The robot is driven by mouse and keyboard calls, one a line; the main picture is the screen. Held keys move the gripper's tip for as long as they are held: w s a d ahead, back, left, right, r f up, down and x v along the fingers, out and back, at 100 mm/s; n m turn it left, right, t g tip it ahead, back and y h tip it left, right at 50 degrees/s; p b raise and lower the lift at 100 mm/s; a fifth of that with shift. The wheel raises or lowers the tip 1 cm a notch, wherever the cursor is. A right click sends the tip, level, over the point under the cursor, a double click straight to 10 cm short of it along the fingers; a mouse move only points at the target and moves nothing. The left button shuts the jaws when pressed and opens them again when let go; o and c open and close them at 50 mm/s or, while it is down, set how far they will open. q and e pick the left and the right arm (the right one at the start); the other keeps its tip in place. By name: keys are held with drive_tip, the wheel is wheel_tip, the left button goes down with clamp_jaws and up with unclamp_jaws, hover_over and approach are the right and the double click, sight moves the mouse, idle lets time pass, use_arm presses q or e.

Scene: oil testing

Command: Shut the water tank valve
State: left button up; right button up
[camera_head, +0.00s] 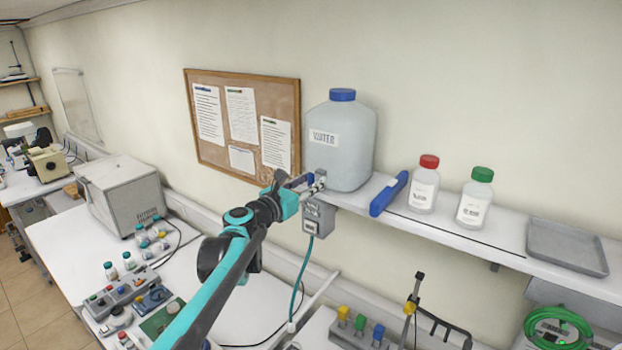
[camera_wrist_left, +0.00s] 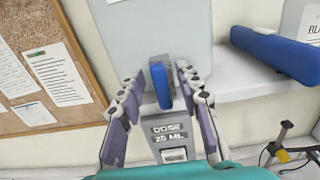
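The water tank (camera_head: 345,135), a pale grey jug with a blue cap and a "WATER" label, stands on the wall shelf. Its blue valve handle (camera_wrist_left: 161,85) points roughly up and down in the left wrist view. In the head view the handle (camera_head: 310,180) is small and partly hidden by my gripper. My left gripper (camera_head: 302,184) is at the tank's lower front. In the wrist view its fingers (camera_wrist_left: 161,78) are open on either side of the handle, with a gap visible on the left; contact on the right is unclear. My right gripper is not in view.
A grey dosing box (camera_head: 318,217) hangs below the valve. On the shelf (camera_head: 470,238) to the right are a blue elongated object (camera_head: 389,194), a red-capped bottle (camera_head: 424,188), a green-capped bottle (camera_head: 474,200) and a grey tray (camera_head: 567,247). A corkboard (camera_head: 206,148) hangs left.

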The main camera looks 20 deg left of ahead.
use_arm(q)
drive_tip(key=shift+d, duration=0.1)
clamp_jaws()
drive_tip(key=shift+m, duration=0.3)
drive_tip(key=m+b, duration=0.2)
drive_tip(key=m, duration=0.1)
drive_tip(key=shift+f+m, duration=0.1)
drive_tip(key=shift+m, duration=0.3)
drive_tip(key=m+b, duration=0.1)
drive_tip(key=m, duration=0.3)
drive_tip(key=shift+d+m, duration=0.15)
drive_tip(key=shift+m, duration=0.15)
drive_tip(key=m+b, duration=0.1)
drive_tip(key=m, duration=0.3)
drive_tip(key=shift+f+b, duration=0.1)
drive_tip(key=shift+b, duration=0.2)
drive_tip(key=shift+d+f+m+b, duration=0.1)
drive_tip(key=shift+m+b, duration=0.35)
drive_tip(key=shift+m, duration=2.05)
